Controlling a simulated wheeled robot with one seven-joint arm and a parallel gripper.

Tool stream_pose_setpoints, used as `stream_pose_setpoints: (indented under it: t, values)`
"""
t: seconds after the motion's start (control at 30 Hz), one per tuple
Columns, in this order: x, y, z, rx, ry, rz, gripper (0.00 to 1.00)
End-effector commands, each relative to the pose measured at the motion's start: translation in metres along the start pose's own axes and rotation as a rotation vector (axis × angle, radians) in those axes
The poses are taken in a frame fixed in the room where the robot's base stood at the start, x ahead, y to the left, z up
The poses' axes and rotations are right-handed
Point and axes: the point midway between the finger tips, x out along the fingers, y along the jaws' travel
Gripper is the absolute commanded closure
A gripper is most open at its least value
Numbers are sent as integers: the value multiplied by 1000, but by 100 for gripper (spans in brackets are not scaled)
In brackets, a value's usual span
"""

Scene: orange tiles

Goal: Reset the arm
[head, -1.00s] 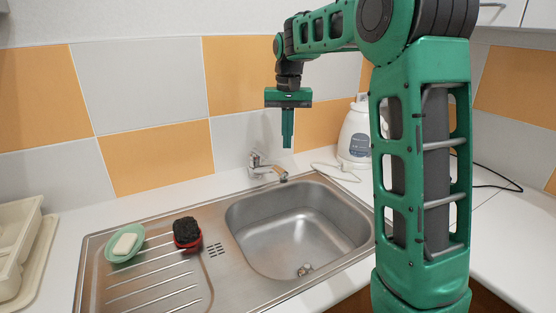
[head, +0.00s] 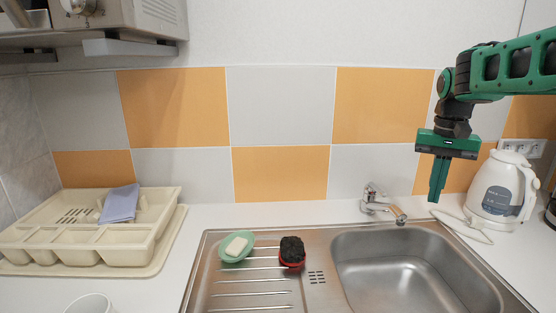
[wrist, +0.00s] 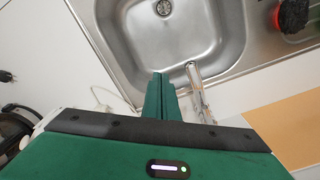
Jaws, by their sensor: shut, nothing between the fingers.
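My gripper (head: 435,196) is green and hangs from the arm at the right of the head view, fingers pointing down. Its fingers are together with nothing between them. It is in the air above the counter, to the right of the tap (head: 382,202) and left of the white kettle (head: 497,190). In the wrist view the shut fingers (wrist: 159,80) are seen over the sink (wrist: 185,35), beside the tap (wrist: 197,92).
The steel sink (head: 410,262) has a drainboard with a soap bar (head: 236,245) on a green dish (head: 228,257) and a black-topped red brush (head: 291,252). A cream dish rack (head: 150,243) with a blue cloth (head: 120,203) stands left.

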Motion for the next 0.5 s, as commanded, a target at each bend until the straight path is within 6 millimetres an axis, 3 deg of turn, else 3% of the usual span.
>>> stream_pose_setpoints:
  t: [0.03,0.2,0.5]
  values:
    - [4,17,21,8,2,1,100]
    - [26,66,87,29,1,3,100]
    - [87,129,206,45,-7,-9,100]
